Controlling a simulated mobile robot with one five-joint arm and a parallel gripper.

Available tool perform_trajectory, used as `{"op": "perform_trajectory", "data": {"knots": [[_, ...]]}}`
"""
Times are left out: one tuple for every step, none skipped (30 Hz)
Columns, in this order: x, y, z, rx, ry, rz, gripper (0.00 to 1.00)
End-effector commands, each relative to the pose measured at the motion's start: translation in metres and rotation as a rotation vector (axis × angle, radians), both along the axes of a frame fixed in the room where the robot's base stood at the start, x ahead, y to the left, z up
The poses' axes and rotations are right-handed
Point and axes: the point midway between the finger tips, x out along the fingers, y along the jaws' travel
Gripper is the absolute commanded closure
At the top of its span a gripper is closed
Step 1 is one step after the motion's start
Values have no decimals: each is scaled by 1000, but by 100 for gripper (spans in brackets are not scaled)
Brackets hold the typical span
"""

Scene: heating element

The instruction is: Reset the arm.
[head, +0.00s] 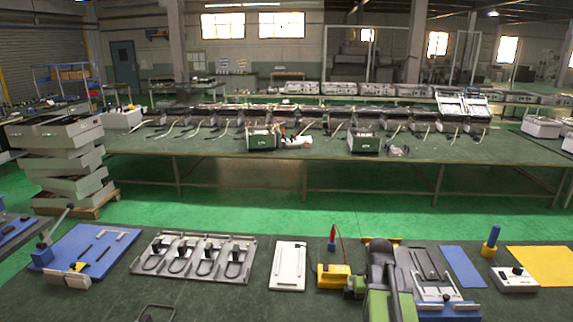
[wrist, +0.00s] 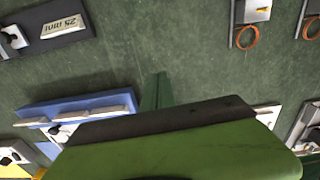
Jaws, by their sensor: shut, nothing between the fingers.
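My arm (head: 385,275), green and dark grey, stands over the front bench in the head view, right of centre. My gripper (wrist: 158,90) shows in the wrist view as narrow green fingertips beyond a large green and dark body. The fingers are together with nothing between them. They point down over bare dark green bench top and appear apart from nearby objects. The fingertips are hard to make out in the head view.
A blue fixture (wrist: 75,112) lies left of the fingertips in the wrist view. A rack with several looped elements (head: 195,257), a white plate (head: 288,266), a yellow block (head: 334,275) and a knobbed box (head: 514,279) stand on the bench. A blue board (head: 70,245) lies left.

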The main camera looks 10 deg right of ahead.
Motion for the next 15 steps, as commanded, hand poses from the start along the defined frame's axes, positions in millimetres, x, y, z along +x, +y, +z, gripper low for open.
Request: {"op": "perform_trajectory", "data": {"knots": [[12,46,-3,0,0,77,100],[18,72,-4,0,0,117,100],[23,105,-5,0,0,168,100],[25,129,-6,0,0,204,100],[26,151,-7,0,0,237,100],[26,178,-7,0,0,276,100],[25,196,-8,0,0,299,100],[24,212,-8,0,0,320,100],[21,230,-9,0,0,340,100],[18,240,-9,0,0,349,100],[15,247,-9,-1,0,353,100],[7,249,-9,-1,0,330,100],[5,247,-8,-1,0,305,100],[6,246,-8,-1,0,287,100],[8,246,-8,0,0,276,100]]}}
